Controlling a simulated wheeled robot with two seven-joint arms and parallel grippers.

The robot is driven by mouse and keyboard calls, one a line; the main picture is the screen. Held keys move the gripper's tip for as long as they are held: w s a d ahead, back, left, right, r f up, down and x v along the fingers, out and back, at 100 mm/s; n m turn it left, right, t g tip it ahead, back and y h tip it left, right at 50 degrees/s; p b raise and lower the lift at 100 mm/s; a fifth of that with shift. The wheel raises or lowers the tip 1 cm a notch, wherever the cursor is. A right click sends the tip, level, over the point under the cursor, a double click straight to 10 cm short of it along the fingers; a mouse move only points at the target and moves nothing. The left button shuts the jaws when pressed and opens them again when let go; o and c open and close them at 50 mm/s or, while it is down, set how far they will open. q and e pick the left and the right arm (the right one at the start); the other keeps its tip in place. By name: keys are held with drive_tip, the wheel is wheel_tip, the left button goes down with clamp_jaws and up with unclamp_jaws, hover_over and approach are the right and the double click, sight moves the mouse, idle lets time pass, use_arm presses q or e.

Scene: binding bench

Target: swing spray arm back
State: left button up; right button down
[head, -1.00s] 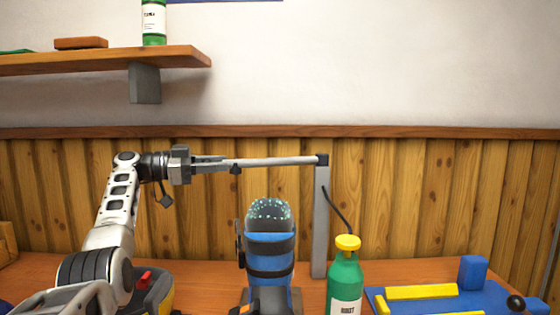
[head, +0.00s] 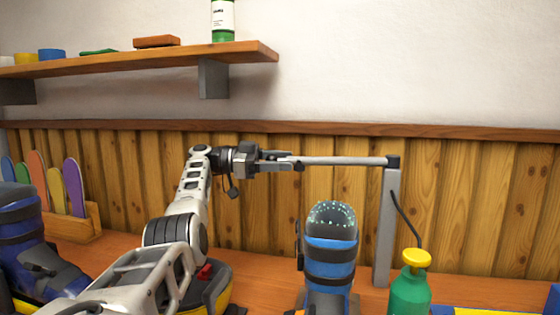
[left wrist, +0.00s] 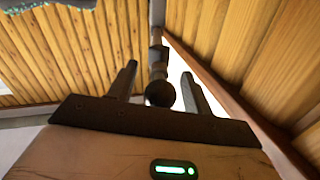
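The spray arm is a thin grey rod (head: 345,160) that runs level from the top of a grey post (head: 384,230) toward the left in the head view. A small dark nozzle hangs near its free left end. My left gripper (head: 285,160) is at that free end, fingers pointing right along the rod. In the left wrist view the rod's round dark end (left wrist: 160,93) lies between my two fingers, with a gap showing on each side. The left gripper (left wrist: 160,72) looks open around it. My right gripper is not in view.
A blue boot (head: 330,255) with a speckled top stands below the rod. A green bottle (head: 410,292) with a yellow cap stands right of the post, a hose above it. Another dark blue boot (head: 30,240) and a colourful rack (head: 75,225) are left. A shelf (head: 140,62) is above.

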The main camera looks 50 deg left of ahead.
use_arm(q)
drive_tip(key=shift+r, duration=0.1)
wheel_tip(320, 180, up, 3)
drive_tip(key=shift+d+r, duration=0.1)
drive_tip(key=s+d+r+b, duration=0.5)
drive_tip(key=s+d+r, duration=0.4)
drive_tip(key=d, duration=0.1)
drive_tip(key=shift+s+r+b, duration=0.3)
drive_tip(key=shift+s+r, duration=0.05)
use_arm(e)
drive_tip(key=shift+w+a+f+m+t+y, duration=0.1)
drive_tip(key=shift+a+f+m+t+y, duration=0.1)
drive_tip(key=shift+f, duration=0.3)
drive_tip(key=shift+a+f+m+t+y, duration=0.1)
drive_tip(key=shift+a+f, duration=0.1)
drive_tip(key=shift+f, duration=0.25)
